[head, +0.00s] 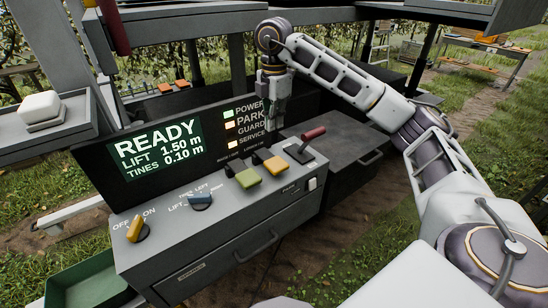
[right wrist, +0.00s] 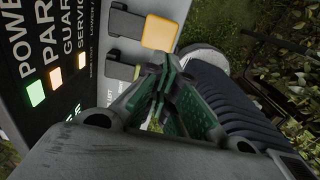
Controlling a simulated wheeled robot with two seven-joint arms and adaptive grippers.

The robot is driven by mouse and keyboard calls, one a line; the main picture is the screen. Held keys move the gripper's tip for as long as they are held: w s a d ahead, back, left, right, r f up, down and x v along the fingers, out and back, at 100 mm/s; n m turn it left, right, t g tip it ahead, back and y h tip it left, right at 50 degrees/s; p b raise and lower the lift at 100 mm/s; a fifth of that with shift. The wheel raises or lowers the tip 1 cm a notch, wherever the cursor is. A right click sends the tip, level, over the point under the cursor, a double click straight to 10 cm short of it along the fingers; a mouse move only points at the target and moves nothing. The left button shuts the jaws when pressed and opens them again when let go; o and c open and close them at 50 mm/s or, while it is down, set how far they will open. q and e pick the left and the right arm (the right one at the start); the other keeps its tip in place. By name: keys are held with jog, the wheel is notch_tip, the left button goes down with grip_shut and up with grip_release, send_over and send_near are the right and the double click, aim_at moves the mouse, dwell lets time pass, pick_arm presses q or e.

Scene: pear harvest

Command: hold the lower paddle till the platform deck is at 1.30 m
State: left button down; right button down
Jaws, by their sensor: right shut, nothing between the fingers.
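The yellow paddle (head: 276,165) sits on the grey console (head: 215,225), right of the green paddle (head: 247,177). In the right wrist view the yellow paddle (right wrist: 160,33) is beside small print that seems to include "LOWER". My right gripper (head: 273,124) is shut and empty, above and behind the paddles, pointing down and apart from them. In the right wrist view its fingertips (right wrist: 160,78) hide much of the green paddle. The display (head: 158,150) reads READY, LIFT 1.50 m, TINES 0.10 m. I cannot make out the platform deck for certain. My left gripper is out of view.
A red-handled lever (head: 307,140) stands right of the yellow paddle. A white block (head: 40,106) rests on a shelf at left. A green bin (head: 90,285) is below left.

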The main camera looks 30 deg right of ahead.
jog(key=shift+w+d+f, duration=0.1)
jog(key=shift+f, duration=0.05)
jog(key=shift+f, duration=0.1)
jog(key=b, duration=0.1)
send_over(274, 165)
jog(key=shift+f, duration=6.85)
